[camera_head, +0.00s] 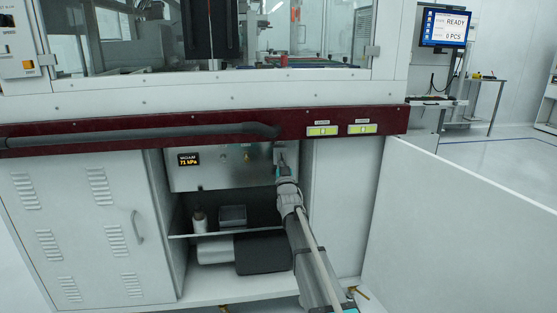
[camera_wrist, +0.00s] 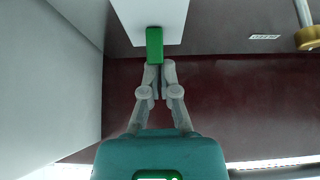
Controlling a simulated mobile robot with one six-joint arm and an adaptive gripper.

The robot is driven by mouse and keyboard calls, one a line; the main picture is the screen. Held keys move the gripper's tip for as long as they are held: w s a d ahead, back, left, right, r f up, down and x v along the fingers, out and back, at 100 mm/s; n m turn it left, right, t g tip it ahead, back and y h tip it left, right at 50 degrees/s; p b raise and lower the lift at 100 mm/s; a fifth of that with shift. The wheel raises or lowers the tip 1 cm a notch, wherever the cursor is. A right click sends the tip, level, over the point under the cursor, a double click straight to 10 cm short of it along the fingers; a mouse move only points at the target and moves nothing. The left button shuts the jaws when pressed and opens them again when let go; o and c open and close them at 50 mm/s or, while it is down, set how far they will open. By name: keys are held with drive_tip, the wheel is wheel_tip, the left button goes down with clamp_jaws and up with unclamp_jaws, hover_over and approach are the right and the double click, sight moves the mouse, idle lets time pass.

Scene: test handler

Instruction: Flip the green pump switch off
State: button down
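The green switch (camera_wrist: 154,45) is a small upright block on a white box (camera_wrist: 133,18) at the top of the wrist view. My gripper (camera_wrist: 159,68) has its two fingers close together, with nothing visible between them. The fingertips are right at the lower end of the green switch; I cannot tell whether they touch it. In the head view my gripper (camera_head: 281,155) reaches up to the right side of the grey panel (camera_head: 222,178) under the machine. The green switch cannot be made out there, behind or beside my gripper.
A display (camera_head: 189,159) on the panel reads 71 kPa. A dark red beam (camera_head: 350,118) runs just above the opening. A shelf (camera_head: 215,234) with small items lies below. An open white door (camera_head: 455,220) stands at the right, and a louvred cabinet door (camera_head: 75,230) at the left.

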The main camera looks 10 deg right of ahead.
sight(281, 148)
drive_tip(key=shift+f+b, duration=0.1)
drive_tip(key=shift+b, duration=0.3)
idle(1.4)
idle(1.0)
drive_tip(key=shift+w+r+p, duration=0.2)
drive_tip(key=shift+r+p, duration=0.8)
drive_tip(key=shift+w+r+p, duration=0.2)
drive_tip(key=shift+r+p, duration=0.8)
drive_tip(key=s+r+b+v, duration=0.1)
drive_tip(key=b+v, duration=0.3)
drive_tip(key=v, duration=0.5)
drive_tip(key=shift+s, duration=0.3)
drive_tip(key=shift+f, duration=0.1)
